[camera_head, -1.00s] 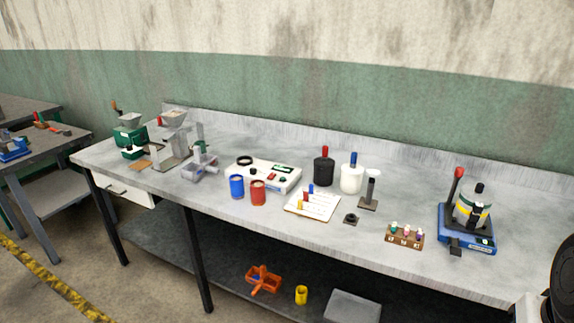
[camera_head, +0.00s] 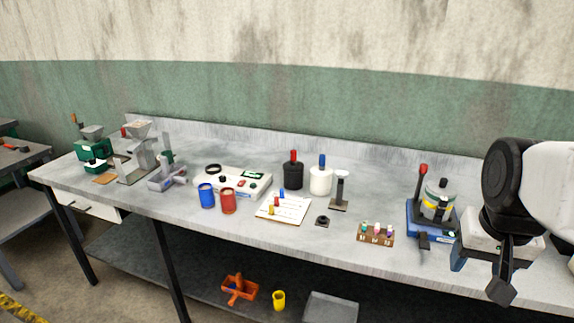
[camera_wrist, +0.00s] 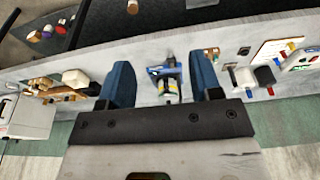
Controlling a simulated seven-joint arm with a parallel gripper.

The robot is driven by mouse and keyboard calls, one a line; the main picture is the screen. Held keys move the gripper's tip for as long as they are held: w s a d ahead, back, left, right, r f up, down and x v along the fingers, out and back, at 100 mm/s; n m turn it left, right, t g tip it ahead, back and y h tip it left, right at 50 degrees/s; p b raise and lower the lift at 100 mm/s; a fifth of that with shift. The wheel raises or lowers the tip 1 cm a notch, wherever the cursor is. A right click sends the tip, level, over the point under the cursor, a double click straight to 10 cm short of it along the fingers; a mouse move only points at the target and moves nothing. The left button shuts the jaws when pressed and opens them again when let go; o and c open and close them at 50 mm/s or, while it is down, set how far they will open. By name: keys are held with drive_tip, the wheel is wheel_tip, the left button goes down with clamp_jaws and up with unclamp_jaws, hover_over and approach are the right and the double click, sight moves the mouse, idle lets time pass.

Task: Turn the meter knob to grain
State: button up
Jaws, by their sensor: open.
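The meter (camera_head: 232,182) is a low white box on the middle-left of the bench in the head view. It has a green display (camera_head: 253,174), a black ring on top and small coloured controls on its front. Which control is the knob, and its setting, are too small to tell. In the wrist view the meter (camera_wrist: 303,62) shows in part at the right edge. My gripper (camera_wrist: 163,75) is open with nothing between its blue fingers. In the head view my gripper (camera_head: 500,283) is at the far right, well away from the meter.
Blue (camera_head: 207,196) and red (camera_head: 228,201) cups stand in front of the meter. A card with coloured pegs (camera_head: 283,208), black (camera_head: 293,176) and white (camera_head: 321,180) canisters are right of it. A blue-based device with a red-tipped lever (camera_head: 421,212) is near my arm.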

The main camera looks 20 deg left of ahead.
drive_tip(key=w+a+r, duration=0.3)
drive_tip(key=w+a, duration=0.3)
drive_tip(key=w, duration=0.5)
drive_tip(key=w+a+r, duration=0.4)
drive_tip(key=w+a, duration=0.3)
drive_tip(key=w, duration=0.4)
drive_tip(key=w+a+f+g, duration=0.1)
drive_tip(key=w+a+f, duration=0.1)
drive_tip(key=w+a, duration=1.5)
drive_tip(key=g, duration=0.1)
hover_over(222, 176)
drive_tip(key=f, duration=2.2)
drive_tip(key=shift+d+f, duration=0.15)
drive_tip(key=shift+d, duration=0.05)
drive_tip(key=shift+a+f, duration=0.15)
drive_tip(key=shift+a, duration=0.05)
drive_tip(key=shift+f, duration=0.2)
